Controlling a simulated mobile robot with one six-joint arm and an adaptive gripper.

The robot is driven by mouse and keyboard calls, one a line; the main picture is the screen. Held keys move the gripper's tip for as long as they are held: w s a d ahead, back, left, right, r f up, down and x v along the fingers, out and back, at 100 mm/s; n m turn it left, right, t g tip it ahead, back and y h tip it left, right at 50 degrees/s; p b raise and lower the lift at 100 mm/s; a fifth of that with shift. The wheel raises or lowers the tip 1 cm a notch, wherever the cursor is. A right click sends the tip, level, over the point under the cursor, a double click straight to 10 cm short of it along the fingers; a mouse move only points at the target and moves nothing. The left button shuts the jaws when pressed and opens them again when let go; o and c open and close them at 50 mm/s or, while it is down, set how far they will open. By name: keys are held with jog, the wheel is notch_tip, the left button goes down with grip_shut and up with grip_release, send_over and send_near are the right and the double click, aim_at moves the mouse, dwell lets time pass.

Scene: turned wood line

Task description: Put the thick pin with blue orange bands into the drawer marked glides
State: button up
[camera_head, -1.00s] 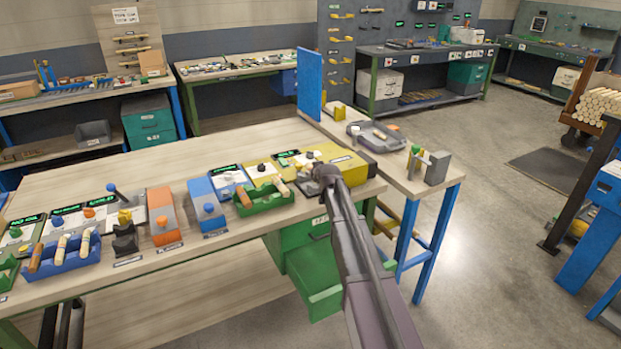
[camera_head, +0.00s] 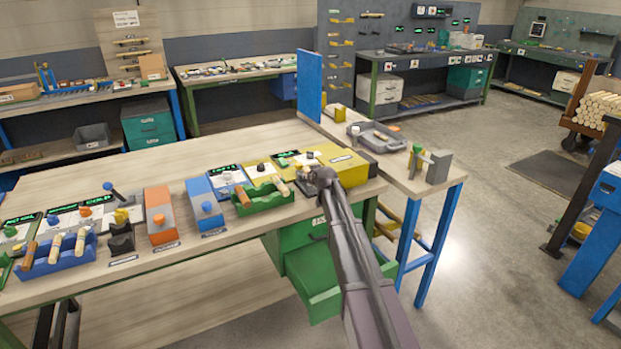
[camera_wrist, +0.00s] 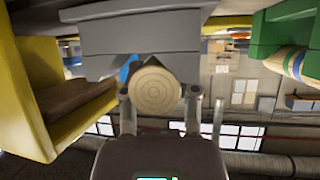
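My gripper (camera_head: 318,180) is at the right end of the near bench, beside a yellow box. In the wrist view, the round pale wooden end of a thick pin (camera_wrist: 155,90) sits between my gripper's two fingers (camera_wrist: 160,100), in front of a grey stepped block (camera_wrist: 145,35). The pin's sides and any bands are mostly hidden. A small blue patch shows beside it, and I cannot tell whether it is a band. Whether the fingers press on it is unclear. Under the bench a green drawer (camera_head: 318,292) stands open. I cannot read its label clearly.
The yellow box (camera_head: 345,165) is close to my gripper; it also shows in the wrist view (camera_wrist: 30,90). A green rack (camera_head: 262,202) with pins stands just left. A blue rack (camera_head: 60,258) of pins is farther left. A side table (camera_head: 440,185) holds grey fixtures.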

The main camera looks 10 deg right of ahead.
jog(key=o, duration=0.4)
jog(key=shift+f, duration=0.1)
jog(key=shift+c, duration=0.2)
jog(key=shift+f, duration=0.15)
jog(key=p+v, duration=0.6)
jog(key=v, duration=0.8)
jog(key=shift+a, duration=0.2)
jog(key=shift+w, duration=0.1)
